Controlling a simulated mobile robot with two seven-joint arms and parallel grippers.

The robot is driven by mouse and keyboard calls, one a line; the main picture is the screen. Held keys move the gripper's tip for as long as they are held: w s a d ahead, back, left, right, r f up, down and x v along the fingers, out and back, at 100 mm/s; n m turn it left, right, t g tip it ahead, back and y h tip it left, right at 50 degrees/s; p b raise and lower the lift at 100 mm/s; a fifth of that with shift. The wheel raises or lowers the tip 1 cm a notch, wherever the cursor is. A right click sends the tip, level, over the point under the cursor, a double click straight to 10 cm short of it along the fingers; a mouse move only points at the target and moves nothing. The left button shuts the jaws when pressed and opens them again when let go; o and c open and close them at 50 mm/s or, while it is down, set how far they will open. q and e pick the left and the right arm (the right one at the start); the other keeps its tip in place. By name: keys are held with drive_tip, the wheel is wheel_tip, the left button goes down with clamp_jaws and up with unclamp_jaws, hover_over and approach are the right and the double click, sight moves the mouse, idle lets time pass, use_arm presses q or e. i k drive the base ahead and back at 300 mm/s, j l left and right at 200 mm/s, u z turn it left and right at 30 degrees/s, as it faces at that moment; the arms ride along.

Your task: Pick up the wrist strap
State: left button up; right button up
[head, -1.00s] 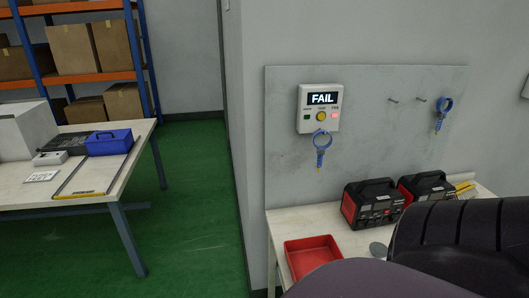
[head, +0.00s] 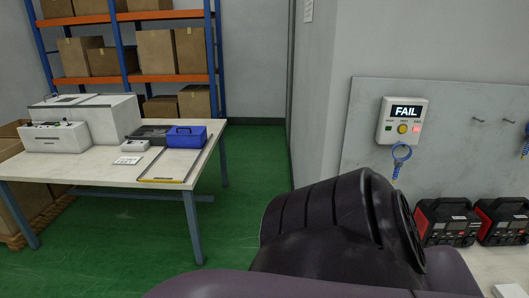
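A blue wrist strap (head: 402,153) hangs just below the white tester box (head: 403,121), which shows FAIL and a lit red light. A second blue wrist strap (head: 526,141) hangs at the right edge of the picture and is cut off. Both are on the grey wall panel (head: 450,160). A dark link of my arm fills the lower middle of the view, below and left of the first strap. Neither gripper shows.
Two red-and-black power units (head: 446,222) (head: 502,221) stand on the bench below the panel. On the left, a table (head: 95,170) holds a blue toolbox (head: 186,136) and white equipment (head: 100,113). Shelves (head: 140,80) with boxes stand behind. Green floor between is clear.

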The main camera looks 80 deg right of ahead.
sight(398, 162)
drive_tip(key=i+z, duration=0.4)
drive_tip(key=i+j+z, duration=0.2)
drive_tip(key=z, duration=0.2)
drive_tip(key=i+l+z, duration=0.15)
drive_tip(key=z, duration=0.25)
drive_tip(key=i+l+z, duration=0.1)
drive_tip(key=z, duration=0.3)
drive_tip(key=i+z, duration=0.75)
drive_tip(key=i, duration=0.15)
drive_tip(key=i+z, duration=0.35)
drive_tip(key=i, duration=0.2)
drive_tip(key=i+z, duration=0.6)
drive_tip(key=z, duration=0.15)
drive_tip(key=i+z, duration=0.35)
drive_tip(key=k+j, duration=0.05)
drive_tip(key=k, duration=0.05)
